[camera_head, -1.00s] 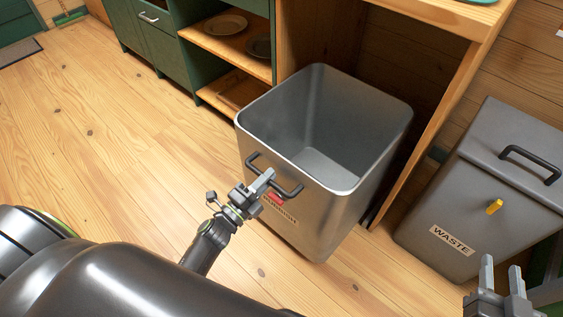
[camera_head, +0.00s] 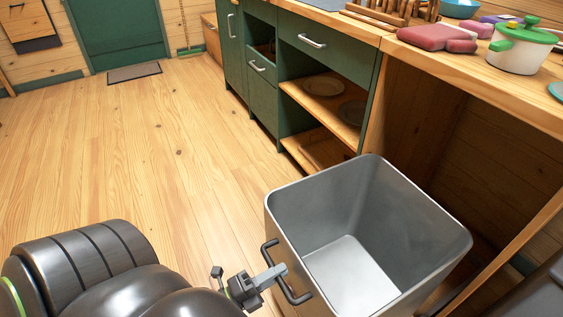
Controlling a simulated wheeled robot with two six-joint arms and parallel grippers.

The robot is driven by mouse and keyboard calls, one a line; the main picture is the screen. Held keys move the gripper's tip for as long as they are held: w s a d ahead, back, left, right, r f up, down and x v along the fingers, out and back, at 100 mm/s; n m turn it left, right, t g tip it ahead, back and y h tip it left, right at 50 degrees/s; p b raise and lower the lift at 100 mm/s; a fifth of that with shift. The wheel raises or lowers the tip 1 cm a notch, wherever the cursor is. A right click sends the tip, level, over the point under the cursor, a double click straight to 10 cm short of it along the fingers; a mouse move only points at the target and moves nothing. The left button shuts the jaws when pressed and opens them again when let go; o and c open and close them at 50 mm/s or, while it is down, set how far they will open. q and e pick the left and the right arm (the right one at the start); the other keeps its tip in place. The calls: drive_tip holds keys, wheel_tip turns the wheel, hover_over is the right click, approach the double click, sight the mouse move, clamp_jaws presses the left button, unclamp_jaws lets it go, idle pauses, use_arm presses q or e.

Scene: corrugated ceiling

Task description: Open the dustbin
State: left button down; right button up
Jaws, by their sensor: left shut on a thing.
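The dustbin (camera_head: 283,215) is a tall grey metal bin with an open top, and its inside looks empty. It stands at the lower right, in front of the wooden counter's open bay. A black bar handle (camera_head: 292,296) is on its near left side. My left gripper (camera_head: 276,273) is shut on this handle. My right gripper is not in view.
Green cabinets with open shelves (camera_head: 318,97) stand behind the bin. The wooden counter (camera_head: 465,74) at the right holds a white pot (camera_head: 519,52) and red cloth-like items (camera_head: 437,37). The wooden floor (camera_head: 130,150) at left is clear, with a mat (camera_head: 134,72) far back.

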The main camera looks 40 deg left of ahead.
use_arm(q)
drive_tip(key=shift+f, duration=0.1)
drive_tip(key=c, duration=1.5)
unclamp_jaws()
